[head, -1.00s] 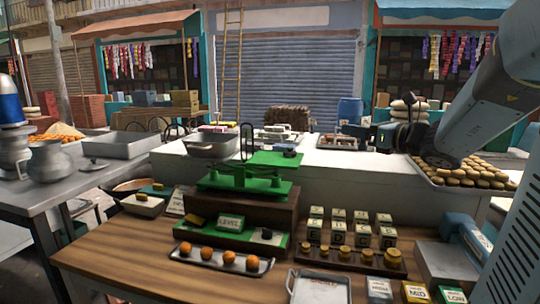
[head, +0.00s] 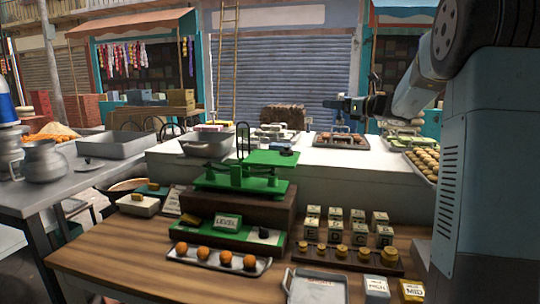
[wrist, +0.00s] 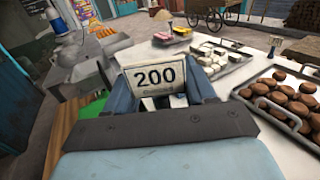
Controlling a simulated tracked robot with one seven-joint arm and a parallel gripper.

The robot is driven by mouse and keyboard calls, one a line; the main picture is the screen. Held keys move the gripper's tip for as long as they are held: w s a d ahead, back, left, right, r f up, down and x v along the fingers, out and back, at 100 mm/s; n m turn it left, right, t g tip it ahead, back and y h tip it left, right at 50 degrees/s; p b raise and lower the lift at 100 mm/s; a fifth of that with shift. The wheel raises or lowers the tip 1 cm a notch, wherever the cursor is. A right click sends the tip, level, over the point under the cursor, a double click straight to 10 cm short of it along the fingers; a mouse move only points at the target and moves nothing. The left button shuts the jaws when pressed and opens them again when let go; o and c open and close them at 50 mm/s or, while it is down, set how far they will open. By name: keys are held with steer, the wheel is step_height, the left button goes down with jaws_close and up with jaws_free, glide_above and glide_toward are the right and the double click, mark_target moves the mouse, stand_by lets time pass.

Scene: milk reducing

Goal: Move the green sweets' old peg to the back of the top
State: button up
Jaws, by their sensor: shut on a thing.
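My gripper (wrist: 163,92) is shut on a white card peg (wrist: 155,77) marked "200", which stands upright between the blue fingers in the wrist view. In the head view my gripper (head: 351,106) is small and dark, above the back of the white counter top (head: 312,156); the card's face cannot be made out there. A tray with greenish pieces (head: 405,141), which look like the green sweets, is at the counter's right, below my arm. Whether the held card is the green sweets' old peg cannot be read.
A tray of brown pieces (head: 340,140) lies below my gripper; a tray of pale pieces (head: 275,137) is to its left. A tray of round biscuits (head: 428,162) is at the right edge. A green scale (head: 240,180) stands in front. Bare counter lies before the trays.

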steer(key=w+d+f+n+g+y, duration=0.1)
steer(key=w+d+f, duration=0.15)
steer(key=w, duration=1.05)
steer(key=w+d+f, duration=0.1)
steer(key=w+d, duration=0.3)
steer(key=w, duration=0.8)
steer(key=s+a+f, duration=0.2)
steer(key=a+f, duration=0.1)
steer(key=a, duration=0.1)
steer(key=s+a+f, duration=0.2)
steer(key=a+f, duration=0.2)
steer(key=s+a+f, duration=0.1)
steer(key=a+f, duration=0.2)
steer(key=a, duration=0.1)
steer(key=shift+s+f, duration=0.15)
steer(key=shift+s, duration=0.25)
steer(key=shift+f, duration=1.55)
steer(key=o, duration=1.1)
steer(key=shift+f, duration=0.1)
